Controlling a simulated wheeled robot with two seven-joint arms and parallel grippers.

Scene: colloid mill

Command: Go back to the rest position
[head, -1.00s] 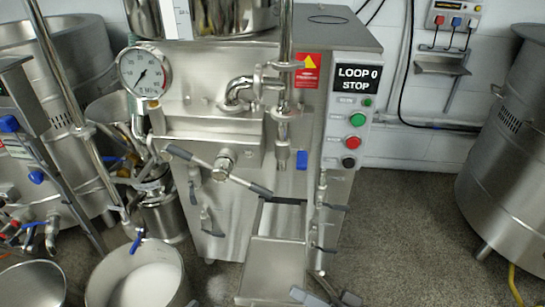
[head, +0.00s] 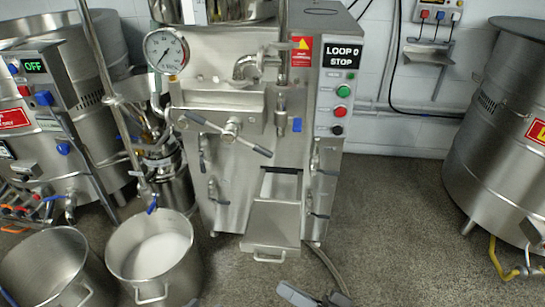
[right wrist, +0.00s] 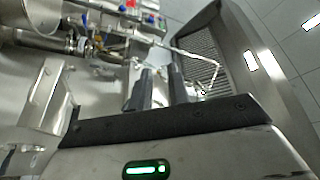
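My right gripper (head: 322,297) shows at the bottom edge of the head view, over the floor in front of the mill. Its two dark fingers are apart, with nothing between them. In the right wrist view the fingers (right wrist: 162,88) also stand apart with a narrow empty gap. My left gripper is not in view.
Two open steel pots (head: 150,285), (head: 42,275) stand on the floor at lower left; the right-hand one holds white material. Large steel vessels (head: 500,150) and (head: 88,150) flank the mill. A grey hose (head: 328,268) lies near my right gripper. Floor (head: 400,220) at right is clear.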

